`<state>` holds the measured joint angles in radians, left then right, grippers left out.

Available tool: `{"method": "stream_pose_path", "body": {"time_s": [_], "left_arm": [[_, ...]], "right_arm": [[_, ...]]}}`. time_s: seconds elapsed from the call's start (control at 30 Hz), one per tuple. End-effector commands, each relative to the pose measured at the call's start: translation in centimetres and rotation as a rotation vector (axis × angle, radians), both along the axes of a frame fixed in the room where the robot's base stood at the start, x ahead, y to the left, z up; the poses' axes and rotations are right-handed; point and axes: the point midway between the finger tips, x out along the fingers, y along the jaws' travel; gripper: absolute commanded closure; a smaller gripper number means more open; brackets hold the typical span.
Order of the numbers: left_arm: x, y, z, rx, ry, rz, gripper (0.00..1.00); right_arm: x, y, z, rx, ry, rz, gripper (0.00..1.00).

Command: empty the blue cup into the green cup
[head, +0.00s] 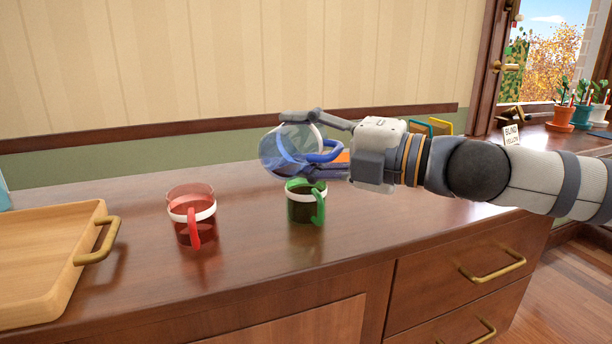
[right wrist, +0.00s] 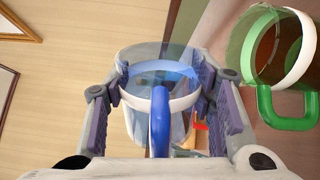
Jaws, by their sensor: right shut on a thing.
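The blue cup (head: 274,150) is clear with a white band and a blue handle. My right gripper (head: 313,145) is shut on it and holds it tilted in the air, just above the green cup. In the right wrist view the blue cup (right wrist: 145,117) sits between the two pads, its handle towards the camera. The green cup (head: 300,209) stands upright on the counter below, white-banded, its handle towards the front right. It also shows in the right wrist view (right wrist: 267,75). I cannot make out the contents of the blue cup. My left gripper is not in view.
A red cup (head: 191,222) with a white band stands upright left of the green cup. A wooden tray (head: 97,212) with brass handles is at the far left. Potted plants (head: 563,115) stand by the window. Counter between tray and red cup is clear.

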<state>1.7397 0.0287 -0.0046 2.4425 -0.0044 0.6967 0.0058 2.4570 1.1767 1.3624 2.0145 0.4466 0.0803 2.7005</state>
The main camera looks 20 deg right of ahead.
Motion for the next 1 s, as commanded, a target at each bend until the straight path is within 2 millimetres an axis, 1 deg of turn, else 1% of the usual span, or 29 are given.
{"method": "stream_pose_path", "body": {"time_s": [1.0], "left_arm": [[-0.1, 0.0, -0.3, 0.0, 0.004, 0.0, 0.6]], "right_arm": [[1.1, 0.9, 0.2, 0.045, 0.042, 0.0, 0.83]]}}
